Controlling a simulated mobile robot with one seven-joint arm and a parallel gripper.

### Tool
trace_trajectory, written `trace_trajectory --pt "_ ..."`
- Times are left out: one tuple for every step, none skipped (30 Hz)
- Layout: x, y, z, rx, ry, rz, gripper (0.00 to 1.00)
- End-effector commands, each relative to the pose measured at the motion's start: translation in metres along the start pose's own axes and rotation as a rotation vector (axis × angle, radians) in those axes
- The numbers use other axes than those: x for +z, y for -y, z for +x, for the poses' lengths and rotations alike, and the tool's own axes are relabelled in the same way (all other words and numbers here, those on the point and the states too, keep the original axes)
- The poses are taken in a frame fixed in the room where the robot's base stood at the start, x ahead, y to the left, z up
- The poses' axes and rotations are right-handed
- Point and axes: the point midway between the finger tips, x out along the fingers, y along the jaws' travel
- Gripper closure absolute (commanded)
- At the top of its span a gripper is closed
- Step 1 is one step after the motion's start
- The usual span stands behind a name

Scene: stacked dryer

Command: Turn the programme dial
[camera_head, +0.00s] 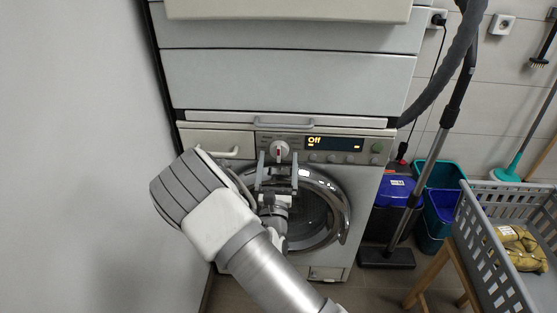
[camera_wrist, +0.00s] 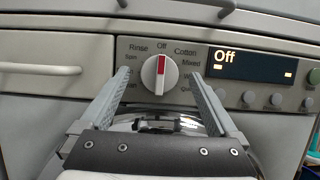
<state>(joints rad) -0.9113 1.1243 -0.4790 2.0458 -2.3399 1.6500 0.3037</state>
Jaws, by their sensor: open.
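The programme dial (camera_wrist: 159,74) is a round white knob with a red mark on the machine's front panel. In the wrist view its red mark points up at "Off", with labels such as "Rinse" and "Cotton" around it. The dial also shows in the head view (camera_head: 279,149). The display (camera_wrist: 250,65) right of the dial reads "Off". My gripper (camera_head: 277,160) is open, its fingers pointing at the panel. In the wrist view the fingers (camera_wrist: 159,80) appear on either side of the dial. I cannot tell whether they touch the panel; nothing is held between them.
A drawer handle (camera_wrist: 40,70) is left of the dial. Small buttons (camera_wrist: 276,99) and a green button (camera_wrist: 314,77) lie to the right. A round door (camera_head: 335,195) is below. A vacuum hose (camera_head: 450,60), blue bins (camera_head: 437,205) and a grey basket (camera_head: 480,250) stand right.

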Motion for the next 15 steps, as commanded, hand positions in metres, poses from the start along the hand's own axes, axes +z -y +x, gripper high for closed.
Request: trace_trajectory --pt "-0.0001 0.0005 0.0055 -0.001 0.003 0.001 0.04" --pt "0.0 0.0005 0.0079 -0.001 0.002 0.001 0.04" --pt "0.0001 0.0005 0.0104 -0.001 0.001 0.001 0.04" --pt "0.0002 0.0004 0.0119 0.0 0.001 0.001 0.04" --pt "0.0004 0.0004 0.0131 0.0 0.001 0.0 0.04" --pt "0.0006 0.0003 0.0141 0.0 0.001 0.0 0.04" --pt "0.0007 0.0002 0.0146 0.0 0.001 0.0 0.04" --pt "0.0007 0.0002 0.0148 0.0 0.001 0.0 0.04" --pt "0.0008 0.0002 0.015 0.0 0.001 0.0 0.04" --pt "0.0008 0.0002 0.0149 0.0 0.001 0.0 0.04" --pt "0.0008 0.0002 0.0149 0.0 0.001 0.0 0.04" --pt "0.0008 0.0002 0.0148 0.0 0.001 0.0 0.04" --pt "0.0008 0.0002 0.0147 0.0 0.001 0.0 0.04" --pt "0.0007 0.0002 0.0147 0.0 0.001 0.0 0.06" --pt "0.0007 0.0002 0.0146 0.0 0.001 0.0 0.13"
